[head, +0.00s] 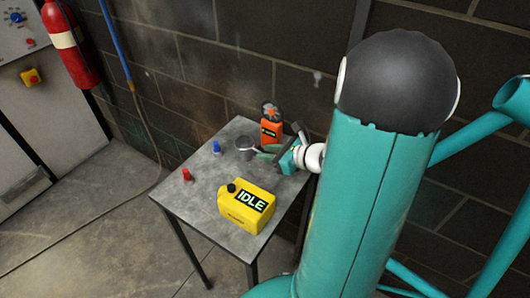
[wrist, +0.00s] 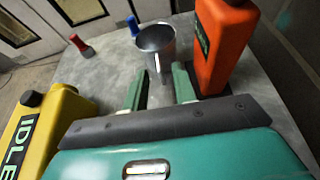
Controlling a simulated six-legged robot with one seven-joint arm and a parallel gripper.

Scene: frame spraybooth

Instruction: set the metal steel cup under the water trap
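The grey metal cup (head: 244,147) stands upright on the table, and it also shows in the wrist view (wrist: 155,42) with its handle toward me. My gripper (head: 264,152) is just right of the cup in the head view. In the wrist view my gripper (wrist: 160,76) has its two green fingers apart, with the cup's handle in front of or between the tips; I cannot tell whether they touch. I cannot pick out the water trap for certain; a blue pipe (head: 115,45) runs down the wall to a fitting and a thin hose.
On the table (head: 205,170) stand a yellow IDLE can (head: 240,215), an orange bottle (head: 271,130) close beside the cup, a blue object (head: 217,147) and a red one (head: 187,174). A fire extinguisher (head: 68,40) hangs by a grey cabinet. The floor left of the table is clear.

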